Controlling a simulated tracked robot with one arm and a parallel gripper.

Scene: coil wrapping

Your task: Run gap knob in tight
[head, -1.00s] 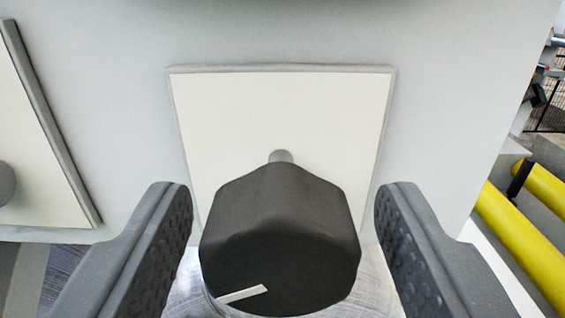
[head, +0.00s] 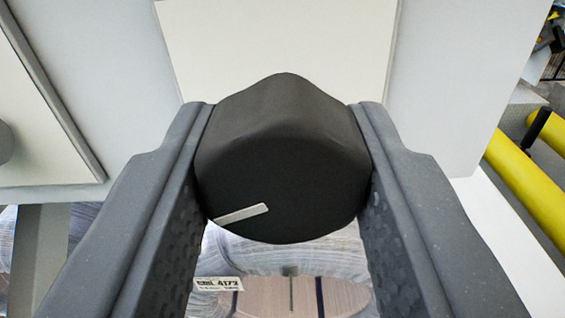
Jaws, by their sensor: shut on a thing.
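The gap knob (head: 285,165) is a dark, faceted knob in the middle of the head view, in front of a cream plate (head: 275,45) on a grey panel. A short white pointer line (head: 241,214) on its face points to the lower left. My gripper (head: 284,150) has one finger on each side of the knob, both touching it, and is shut on it. The knob's shaft is hidden behind the knob.
Another cream plate with a grey round part (head: 4,142) is at the left edge. Yellow rails (head: 530,192) run along the right. Below are a wrapped coil (head: 310,255) and a small printed label (head: 219,284).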

